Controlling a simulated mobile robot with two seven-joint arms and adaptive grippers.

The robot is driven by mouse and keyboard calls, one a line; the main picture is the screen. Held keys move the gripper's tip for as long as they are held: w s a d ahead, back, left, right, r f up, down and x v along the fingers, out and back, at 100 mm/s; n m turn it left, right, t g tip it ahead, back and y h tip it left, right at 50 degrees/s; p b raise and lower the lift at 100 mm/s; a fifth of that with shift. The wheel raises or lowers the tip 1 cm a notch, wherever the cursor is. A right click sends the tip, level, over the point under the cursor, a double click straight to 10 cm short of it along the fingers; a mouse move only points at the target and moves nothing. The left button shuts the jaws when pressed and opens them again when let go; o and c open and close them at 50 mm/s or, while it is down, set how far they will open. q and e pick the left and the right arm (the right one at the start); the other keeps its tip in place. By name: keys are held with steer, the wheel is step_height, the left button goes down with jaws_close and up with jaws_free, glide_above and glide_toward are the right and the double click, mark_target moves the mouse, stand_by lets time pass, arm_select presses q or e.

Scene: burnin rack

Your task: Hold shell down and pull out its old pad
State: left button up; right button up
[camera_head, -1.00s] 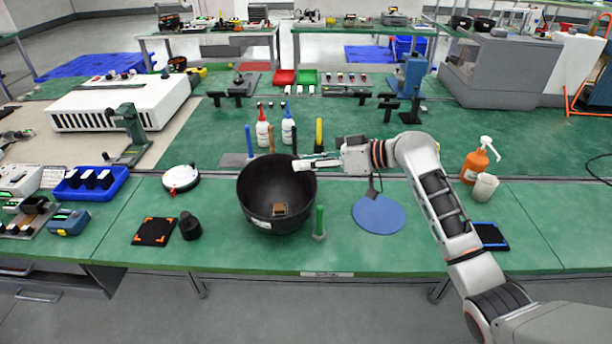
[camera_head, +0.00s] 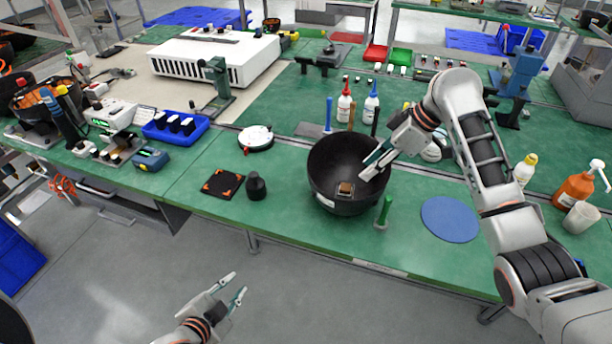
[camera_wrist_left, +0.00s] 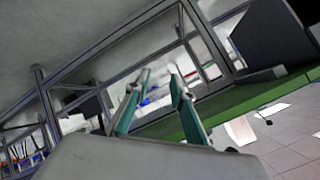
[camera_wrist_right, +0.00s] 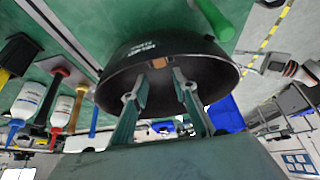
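A large black bowl-like shell (camera_head: 322,160) stands on the green bench. It also shows in the right wrist view (camera_wrist_right: 205,68). A small brown square piece (camera_head: 345,188) sits low inside it, possibly the old pad; it is partly seen in the right wrist view (camera_wrist_right: 163,126). My right gripper (camera_head: 369,167) is open and empty, its fingers pointing down over the shell's right rim, apart from the brown piece. Whether the fingers touch the wall is unclear. My left gripper (camera_head: 239,282) is open and empty, low in front of the bench, away from the shell.
A green upright handle (camera_head: 383,212) stands close at the shell's right front, beside a blue disc (camera_head: 450,219). Left of the shell are a black knob (camera_head: 256,186), a black mat with orange corners (camera_head: 222,184) and a white round dial (camera_head: 255,138). Bottles (camera_head: 344,104) stand behind.

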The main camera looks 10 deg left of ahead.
mark_target(312, 157)
arm_select(q)
steer(key=w+a+r+m+y, duration=0.4)
steer(key=w+a+r+m, duration=0.1)
steer(key=a+r+m, duration=0.3)
steer(key=w+d+r+m, duration=0.2)
steer(key=r+m, duration=0.1)
steer(key=w+d+r+m+t, duration=0.1)
steer(key=w+d+r+m, duration=0.1)
steer(key=w+r+m, duration=0.1)
steer(key=w+d+r+m, duration=0.2)
steer(key=d+r+m, duration=0.1)
steer(key=r, duration=0.2)
steer(key=shift+w+r+t, duration=0.15)
steer(key=shift+w+t, duration=0.15)
steer(key=w+d+r+m+h, duration=0.15)
steer(key=d+r+m, duration=0.25)
steer(key=d, duration=0.4)
steer(key=w+d+r+m+h, duration=0.1)
steer(key=d+r+m+h, duration=0.15)
steer(key=d, duration=0.45)
steer(key=shift+m+t, duration=0.4)
steer(key=shift+m, duration=0.15)
steer(key=x, duration=0.7)
steer(key=r+x, duration=0.1)
steer(key=x, duration=0.3)
steer(key=shift+w+d+f, duration=0.2)
steer(key=shift+w, duration=0.3)
jaws_close()
